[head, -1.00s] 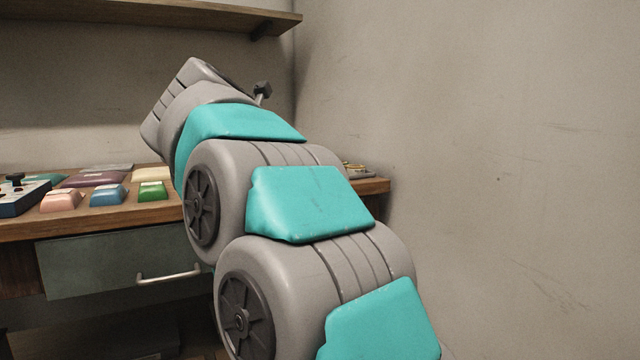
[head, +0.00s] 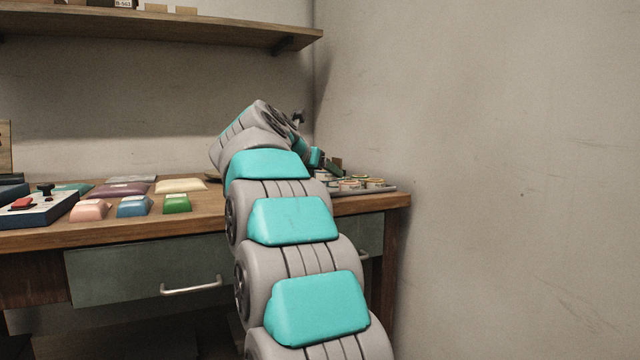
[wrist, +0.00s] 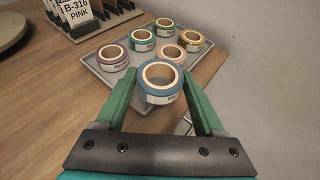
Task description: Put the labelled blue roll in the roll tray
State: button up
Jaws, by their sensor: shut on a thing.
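My gripper (wrist: 160,94) is shut on a blue roll (wrist: 160,97) with a white label on its side, which shows in the wrist view between the two green fingers. The roll is held upright, with its open core facing up. The roll tray (wrist: 95,72) is a grey tray just beyond and below the held roll, with several other labelled rolls standing in it. The held roll overlaps the tray's near part in this view, and I cannot tell its height above it. In the head view the tray (head: 384,188) is at the table's right end, and my arm hides the held roll.
A card holder with a card reading "B-316 PINK" (wrist: 77,12) stands behind the tray at left. A round wooden disc (wrist: 10,30) lies farther left. Pink, blue and green blocks (head: 176,204) and a control box (head: 38,208) sit on the table's left. A wall (head: 480,150) closes the right side.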

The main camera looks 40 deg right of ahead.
aim_at(321, 178)
jog(key=shift+w+d+f, duration=0.1)
jog(key=shift+w+d, duration=0.25)
jog(key=shift+w, duration=0.3)
jog(key=shift+w+d, duration=0.3)
jog(key=shift+w, duration=0.3)
jog(key=shift+w+d+f, duration=0.1)
jog(key=shift+w+d, duration=0.25)
jog(key=shift+w, duration=0.3)
jog(key=shift+s+f, duration=0.15)
jog(key=shift+f, duration=1.5)
jog(key=shift+f+b, duration=0.1)
jog(key=shift+b, duration=0.25)
jog(key=shift+f, duration=0.2)
jog(key=o, duration=1.3)
jog(key=shift+r, duration=0.15)
